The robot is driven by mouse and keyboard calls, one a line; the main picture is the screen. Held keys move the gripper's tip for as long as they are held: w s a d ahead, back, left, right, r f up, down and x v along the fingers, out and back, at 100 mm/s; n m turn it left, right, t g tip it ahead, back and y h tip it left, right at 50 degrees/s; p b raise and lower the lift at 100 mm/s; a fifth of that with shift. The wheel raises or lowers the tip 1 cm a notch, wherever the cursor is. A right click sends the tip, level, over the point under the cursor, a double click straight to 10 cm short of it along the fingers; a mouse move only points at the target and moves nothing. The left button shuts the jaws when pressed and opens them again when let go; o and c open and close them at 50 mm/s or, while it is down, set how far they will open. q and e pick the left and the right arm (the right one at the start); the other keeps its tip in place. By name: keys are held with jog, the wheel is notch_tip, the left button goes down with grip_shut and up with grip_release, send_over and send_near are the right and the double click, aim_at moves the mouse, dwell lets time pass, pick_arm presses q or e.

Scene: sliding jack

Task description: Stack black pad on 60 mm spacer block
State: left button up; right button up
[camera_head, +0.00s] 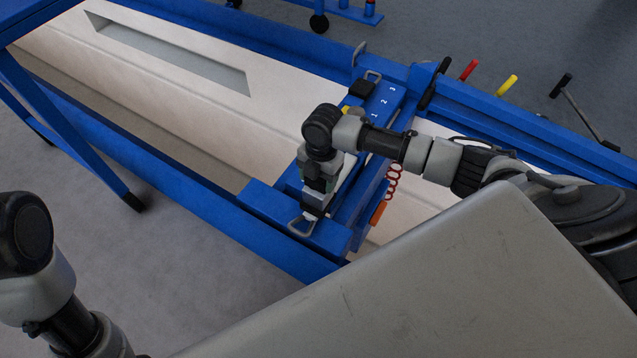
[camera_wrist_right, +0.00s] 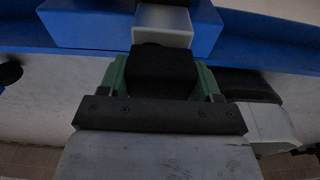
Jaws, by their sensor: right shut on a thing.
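My right gripper (camera_head: 316,200) points down over the near end of the blue sliding jack (camera_head: 330,235). In the right wrist view its green fingers (camera_wrist_right: 162,80) are shut on a black pad (camera_wrist_right: 165,65), one finger on each side. A pale grey block (camera_wrist_right: 163,24), apparently the spacer block, stands just beyond the pad on a blue surface. The pad overlaps the block's edge in this view; I cannot tell whether they touch. In the head view the gripper hides most of the held pad and block. My left gripper is out of view; only part of the left arm shows.
Another black pad (camera_head: 362,89) sits at the jack's far end, near a yellow piece and the numbers 1, 2, 3. A metal handle (camera_head: 301,226) stands at the near end. Blue rails border the pale pit. Red and yellow tool handles (camera_head: 469,70) lie beyond.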

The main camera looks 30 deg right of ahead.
jog(key=shift+f, duration=0.25)
jog(key=shift+f, duration=0.1)
jog(key=o, duration=1)
jog(key=shift+c, duration=0.2)
